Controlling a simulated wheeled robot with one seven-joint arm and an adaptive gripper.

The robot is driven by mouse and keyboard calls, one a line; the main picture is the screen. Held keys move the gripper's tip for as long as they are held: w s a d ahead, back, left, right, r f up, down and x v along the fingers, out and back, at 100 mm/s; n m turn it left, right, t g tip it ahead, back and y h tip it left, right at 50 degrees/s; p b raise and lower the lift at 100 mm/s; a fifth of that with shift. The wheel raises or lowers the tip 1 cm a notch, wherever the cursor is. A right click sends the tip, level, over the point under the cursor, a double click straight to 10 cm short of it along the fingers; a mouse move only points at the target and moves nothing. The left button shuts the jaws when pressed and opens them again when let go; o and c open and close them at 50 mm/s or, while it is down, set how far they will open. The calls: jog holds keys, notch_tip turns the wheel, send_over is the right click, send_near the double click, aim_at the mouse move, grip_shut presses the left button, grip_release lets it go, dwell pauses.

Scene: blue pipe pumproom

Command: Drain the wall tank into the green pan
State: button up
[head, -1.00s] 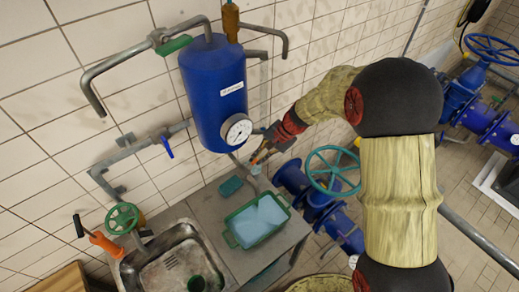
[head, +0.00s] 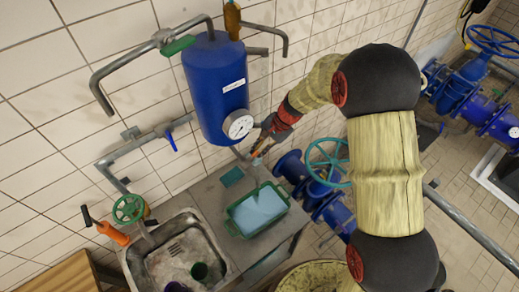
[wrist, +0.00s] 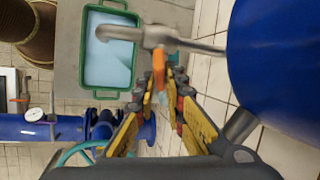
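The blue wall tank (head: 212,85) with a round gauge (head: 239,125) hangs on the tiled wall; its side fills the right of the wrist view (wrist: 280,60). A grey drain tap (wrist: 155,37) has its bent spout over the green pan (wrist: 137,75). Its orange lever (wrist: 159,66) points crosswise to the pipe. The pan, also in the head view (head: 232,222), stands on the metal bench and holds a pale blue surface. My gripper (wrist: 165,88) is open, its yellow fingers either side of the lever's end; I cannot tell if they touch. No stream shows at the spout.
A teal sponge-like block (head: 232,177) lies behind the pan. A green handwheel (head: 328,162) and blue pipes stand right of the bench. Grey pipes with a blue-handled valve (head: 173,143) run along the wall.

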jog(key=o, duration=0.3)
jog(key=v, duration=1.2)
